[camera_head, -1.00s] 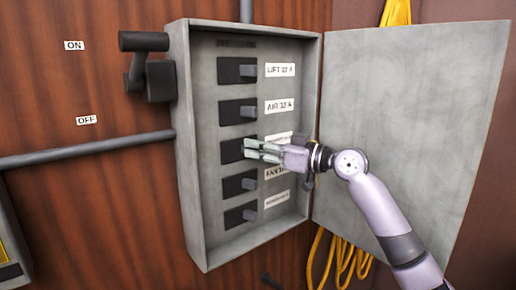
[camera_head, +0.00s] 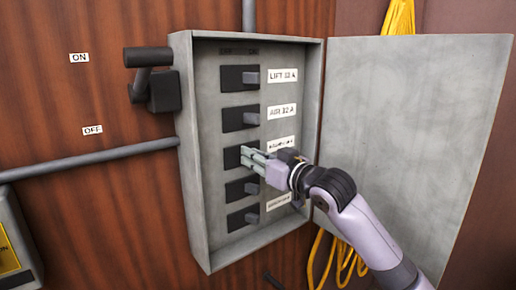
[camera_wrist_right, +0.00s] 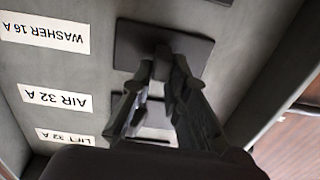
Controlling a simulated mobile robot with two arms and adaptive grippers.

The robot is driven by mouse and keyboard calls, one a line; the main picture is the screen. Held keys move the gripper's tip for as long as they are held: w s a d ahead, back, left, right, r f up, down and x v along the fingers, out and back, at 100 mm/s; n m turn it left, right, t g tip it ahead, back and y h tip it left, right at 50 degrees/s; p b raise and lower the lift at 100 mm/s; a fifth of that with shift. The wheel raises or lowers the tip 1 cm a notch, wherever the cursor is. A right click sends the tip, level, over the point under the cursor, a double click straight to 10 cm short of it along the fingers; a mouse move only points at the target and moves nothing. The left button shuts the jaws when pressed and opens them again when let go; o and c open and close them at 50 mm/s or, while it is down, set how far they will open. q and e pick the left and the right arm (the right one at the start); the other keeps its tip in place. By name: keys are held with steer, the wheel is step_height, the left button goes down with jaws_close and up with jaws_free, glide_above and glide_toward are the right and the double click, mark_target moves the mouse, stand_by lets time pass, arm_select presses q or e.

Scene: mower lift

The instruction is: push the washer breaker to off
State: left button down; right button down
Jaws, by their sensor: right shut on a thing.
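The washer breaker (camera_head: 231,157) is the third black switch from the top in the open grey box. In the right wrist view, which is upside down, its black plate (camera_wrist_right: 190,45) is beside the label "WASHER 16 A" (camera_wrist_right: 45,35). My right gripper (camera_head: 246,158) is at this switch, its fingers reaching in from the right. In the wrist view my right gripper (camera_wrist_right: 160,68) is shut on the breaker's small lever, which the fingertips mostly hide. The lever's exact position cannot be told. My left gripper is not in view.
The lift breaker (camera_head: 240,78) and air breaker (camera_head: 239,118) are above; two more breakers (camera_head: 241,188) are below. The box's grey door (camera_head: 415,140) hangs open at right. A black handle (camera_head: 150,75) sticks out at left, near ON and OFF signs. Yellow cable hangs below.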

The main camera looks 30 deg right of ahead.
steer(key=shift+w+a+m+g+h+p, duration=0.1)
steer(key=shift+a+m+h+p, duration=0.35)
steer(key=shift+m+h, duration=0.6)
steer(key=shift+s+a+m+g+h+p, duration=0.1)
steer(key=shift+a+m+h+p, duration=0.35)
steer(key=shift+h, duration=0.95)
steer(key=shift+w+a+m+g+h+p, duration=0.1)
steer(key=shift+a+m+h+p, duration=0.15)
steer(key=shift+a+m+h, duration=0.6)
steer(key=shift+d+h, duration=0.25)
steer(key=shift+h, duration=0.35)
steer(key=c, duration=1.6)
jaws_free()
steer(key=shift+w, duration=0.1)
steer(key=shift+o, duration=0.2)
glide_toward(239, 152)
steer(key=shift+v, duration=1.05)
